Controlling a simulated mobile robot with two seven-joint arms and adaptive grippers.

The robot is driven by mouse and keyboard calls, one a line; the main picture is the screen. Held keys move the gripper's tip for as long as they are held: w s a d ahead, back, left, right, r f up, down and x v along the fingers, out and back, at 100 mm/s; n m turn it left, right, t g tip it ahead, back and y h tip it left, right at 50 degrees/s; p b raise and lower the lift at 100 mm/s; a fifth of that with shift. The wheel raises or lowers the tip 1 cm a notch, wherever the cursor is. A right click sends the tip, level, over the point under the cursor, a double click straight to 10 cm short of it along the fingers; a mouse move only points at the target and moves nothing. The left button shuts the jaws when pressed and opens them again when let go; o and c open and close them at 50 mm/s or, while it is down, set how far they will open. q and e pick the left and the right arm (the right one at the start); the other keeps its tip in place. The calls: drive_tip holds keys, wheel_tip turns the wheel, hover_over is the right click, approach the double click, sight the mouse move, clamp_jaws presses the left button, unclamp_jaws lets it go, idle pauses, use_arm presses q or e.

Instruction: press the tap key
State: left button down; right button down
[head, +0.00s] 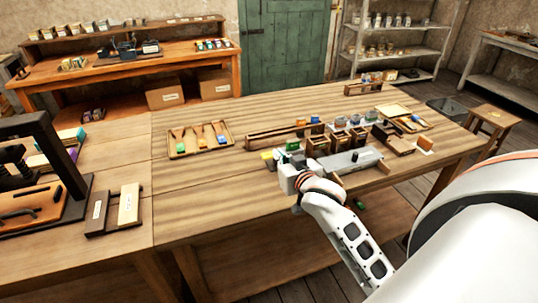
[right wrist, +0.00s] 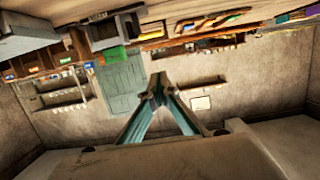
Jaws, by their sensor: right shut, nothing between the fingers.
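No part in view is plain enough for me to name the tap key for certain. A long grey block (head: 338,164) with a small dark piece on top lies near the table's front edge, and it may be the tap key's base. A green block (head: 293,145) sits just behind my right gripper (head: 284,163) in the head view. In the right wrist view the fingertips of this gripper (right wrist: 157,88) meet, shut and empty, apart from the tabletop things. My left gripper is not in view.
Small wooden boxes (head: 318,146) stand behind the grey block. A wooden tray (head: 172,155) with colour-tipped tools lies left on the table (head: 200,195). A dark press (head: 75,185) stands at the far left. The table's front left stretch is clear.

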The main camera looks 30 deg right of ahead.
drive_tip(key=w+f, duration=0.1)
drive_tip(key=w, duration=0.2)
drive_tip(key=w+d+f, duration=0.1)
drive_tip(key=w+f, duration=0.1)
drive_tip(key=w, duration=0.1)
drive_tip(key=w+d+f, duration=0.1)
drive_tip(key=w+f, duration=0.1)
drive_tip(key=shift+w+d, duration=0.1)
drive_tip(key=shift+w, duration=0.3)
drive_tip(key=shift+f, duration=0.7)
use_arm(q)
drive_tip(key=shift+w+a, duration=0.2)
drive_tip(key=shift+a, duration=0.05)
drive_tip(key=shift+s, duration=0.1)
